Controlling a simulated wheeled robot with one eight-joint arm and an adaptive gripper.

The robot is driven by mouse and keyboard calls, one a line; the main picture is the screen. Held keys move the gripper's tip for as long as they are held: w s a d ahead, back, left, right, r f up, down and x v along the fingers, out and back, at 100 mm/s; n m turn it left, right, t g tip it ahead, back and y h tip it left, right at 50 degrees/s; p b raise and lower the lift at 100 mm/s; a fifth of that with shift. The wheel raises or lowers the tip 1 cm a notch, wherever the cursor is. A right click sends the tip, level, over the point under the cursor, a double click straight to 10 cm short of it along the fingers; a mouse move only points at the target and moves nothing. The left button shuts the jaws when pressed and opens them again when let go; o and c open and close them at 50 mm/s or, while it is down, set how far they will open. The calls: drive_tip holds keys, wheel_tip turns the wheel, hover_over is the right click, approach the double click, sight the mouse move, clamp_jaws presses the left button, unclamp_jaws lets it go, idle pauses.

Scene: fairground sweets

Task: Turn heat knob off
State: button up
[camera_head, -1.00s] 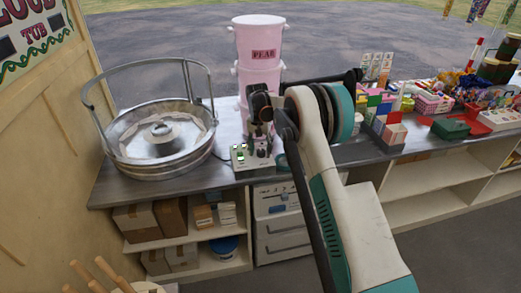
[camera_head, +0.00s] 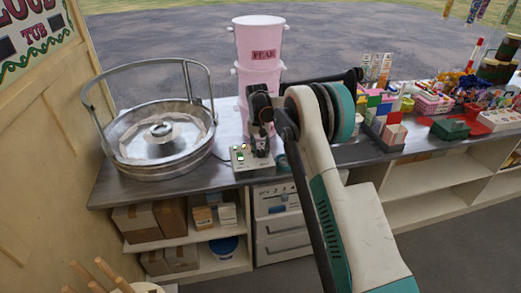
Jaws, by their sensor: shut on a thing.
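The small control box (camera_head: 240,162) sits on the counter's front edge, right of the candy floss machine. Its top face carries a lit green switch (camera_head: 240,155) and small lights. My gripper (camera_head: 261,150) points down over the right side of this box, closed on the heat knob. The knob itself is hidden behind my fingers. The candy floss machine (camera_head: 160,165) is a round metal bowl with a raised hoop and a central spinner head.
Pink tubs (camera_head: 257,45) stand stacked behind my gripper. Coloured boxes (camera_head: 384,120) and sweets trays crowd the counter to the right. A wooden wall (camera_head: 40,150) bounds the left side. Shelves with cartons (camera_head: 175,217) lie under the counter (camera_head: 120,193).

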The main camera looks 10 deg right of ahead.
sight(260, 152)
drive_tip(key=n, duration=0.5)
drive_tip(key=shift+n+t, duration=0.3)
drive_tip(key=shift+n, duration=2.1)
drive_tip(key=o, duration=1.1)
drive_tip(key=shift+c, duration=0.2)
wheel_tip(260, 152, up, 12)
drive_tip(key=shift+s+a, duration=0.2)
